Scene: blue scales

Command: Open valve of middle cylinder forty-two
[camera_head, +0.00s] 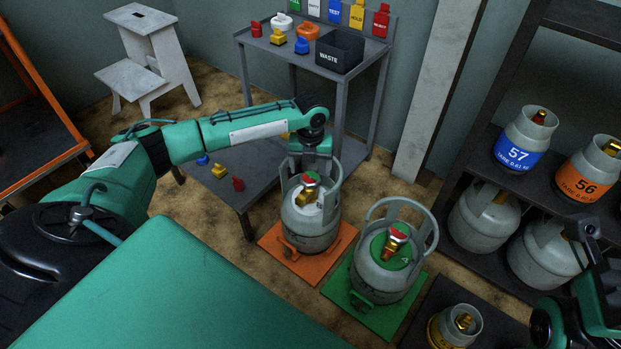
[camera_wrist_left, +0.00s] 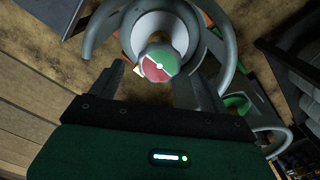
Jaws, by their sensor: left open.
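A grey cylinder (camera_head: 310,235) with a pale top stands on the orange platform (camera_head: 268,243). It has a brass valve with a red-and-green knob (camera_head: 310,179). My left gripper (camera_head: 312,165) is directly over this valve, pointing down. In the left wrist view its open fingers are either side of the knob (camera_wrist_left: 160,64), with no clear grip. A second grey cylinder (camera_head: 385,283), green on top, stands on the green platform (camera_head: 345,291), with a red-topped brass valve (camera_head: 395,243). A third, yellow-marked cylinder (camera_head: 455,327) is partly cut off below. I cannot read a forty-two on any.
A shelf on the right holds cylinders marked 57 (camera_head: 514,152) and 56 (camera_head: 585,187), with others below. A metal rack (camera_head: 245,75) behind carries a WASTE bin (camera_head: 333,56) and coloured caps. A stool (camera_head: 150,60) stands at the back left. My right arm (camera_head: 590,305) shows at the right edge.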

